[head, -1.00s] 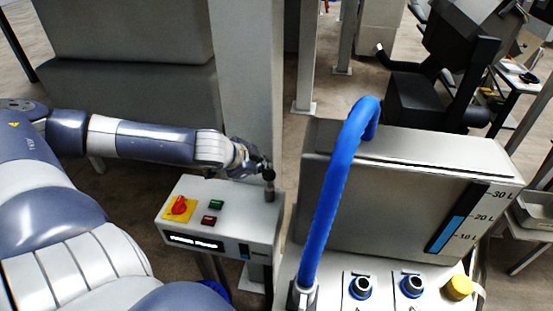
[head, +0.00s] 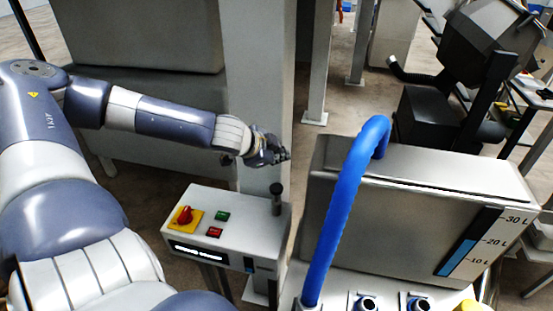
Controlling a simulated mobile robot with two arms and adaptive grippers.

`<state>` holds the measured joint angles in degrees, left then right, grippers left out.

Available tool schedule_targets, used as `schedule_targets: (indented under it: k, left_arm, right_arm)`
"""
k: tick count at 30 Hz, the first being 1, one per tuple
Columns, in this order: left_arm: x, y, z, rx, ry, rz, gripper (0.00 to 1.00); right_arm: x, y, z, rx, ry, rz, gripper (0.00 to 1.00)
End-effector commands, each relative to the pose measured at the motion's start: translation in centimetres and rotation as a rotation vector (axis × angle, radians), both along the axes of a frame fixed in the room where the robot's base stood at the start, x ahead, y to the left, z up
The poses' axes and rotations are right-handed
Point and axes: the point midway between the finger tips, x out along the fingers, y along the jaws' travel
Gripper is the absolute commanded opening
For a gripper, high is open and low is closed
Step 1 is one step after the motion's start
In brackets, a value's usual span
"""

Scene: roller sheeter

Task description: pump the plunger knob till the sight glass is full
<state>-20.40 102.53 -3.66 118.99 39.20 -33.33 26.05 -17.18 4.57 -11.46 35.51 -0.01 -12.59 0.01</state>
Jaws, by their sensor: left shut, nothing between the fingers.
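The plunger knob (head: 276,189) is a dark cap on a short stem, standing upright at the right end of the grey control box (head: 205,232). My left gripper (head: 283,156) is shut and empty, above the knob with a visible gap. The larger tank gauge (head: 462,252), marked 10 L to 30 L, shows blue up to about the 20 L mark. My right gripper is not in view.
A red rotary switch (head: 184,216) on yellow, a green button (head: 222,216) and a red button (head: 215,232) are on the box. A thick blue hose (head: 340,215) arches in front of the grey tank (head: 420,175). A grey post (head: 258,90) stands behind my gripper.

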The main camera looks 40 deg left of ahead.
Motion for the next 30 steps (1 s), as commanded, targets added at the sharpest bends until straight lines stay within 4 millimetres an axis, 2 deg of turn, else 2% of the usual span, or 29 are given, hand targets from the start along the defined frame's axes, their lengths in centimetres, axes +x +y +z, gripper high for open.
schedule_targets:
  k: [1, 9, 15, 20, 30]
  left_arm:
    - [0.0, 0.0, -1.0, 0.0, 0.001, 0.001, 0.0]
    - [-0.1, 0.0, -4.9, 0.002, 0.002, 0.0, 0.0]
    - [0.0, 0.0, -7.2, 0.0, 0.0, 0.0, 0.0]
    - [0.0, 0.0, -7.9, 0.001, -0.001, 0.001, 0.0]
    - [0.0, 0.0, -7.8, 0.0, 0.0, 0.0, 0.0]
  right_arm:
    - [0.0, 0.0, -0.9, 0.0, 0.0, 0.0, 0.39]
    - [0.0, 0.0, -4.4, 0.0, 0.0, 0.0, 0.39]
    - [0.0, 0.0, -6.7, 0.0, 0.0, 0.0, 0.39]
    - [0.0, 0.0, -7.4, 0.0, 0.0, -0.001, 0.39]
    - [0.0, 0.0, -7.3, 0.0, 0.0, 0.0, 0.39]
